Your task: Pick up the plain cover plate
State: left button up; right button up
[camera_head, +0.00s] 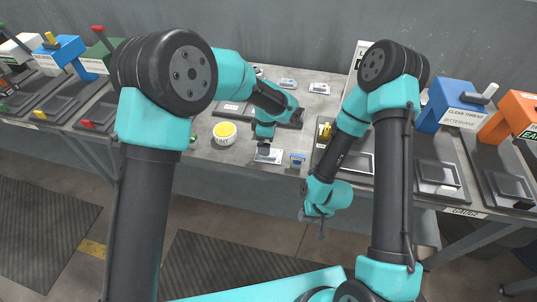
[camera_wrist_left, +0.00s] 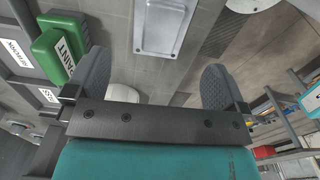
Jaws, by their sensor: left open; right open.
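A pale grey rectangular plate (camera_head: 268,156) lies near the table's front edge; it looks like the plain cover plate. In the left wrist view a silver plate (camera_wrist_left: 163,27) with a raised middle and small holes at its end lies beyond my fingertips, untouched. My left gripper (camera_head: 264,148) points down just above the plate in the head view. Its two dark fingers stand wide apart in the left wrist view (camera_wrist_left: 155,80), with nothing gripped between them. My right gripper (camera_head: 320,226) hangs in front of the table edge, over the floor, empty; its fingertips are small.
A yellow-rimmed round tub (camera_head: 224,133) stands left of the plate, and a small blue part (camera_head: 297,160) lies right of it. Small plates (camera_head: 287,84) lie further back. Blue (camera_head: 461,105) and orange (camera_head: 513,115) stations line the right. A green labelled block (camera_wrist_left: 62,52) shows in the wrist view.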

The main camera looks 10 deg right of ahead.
pick_arm(q)
jog(key=shift+f, duration=0.75)
jog(key=shift+f, duration=2.6)
jog(key=shift+c, duration=0.3)
jog(key=c, duration=1.2)
jog(key=shift+r, duration=0.1)
jog(key=shift+c, duration=0.3)
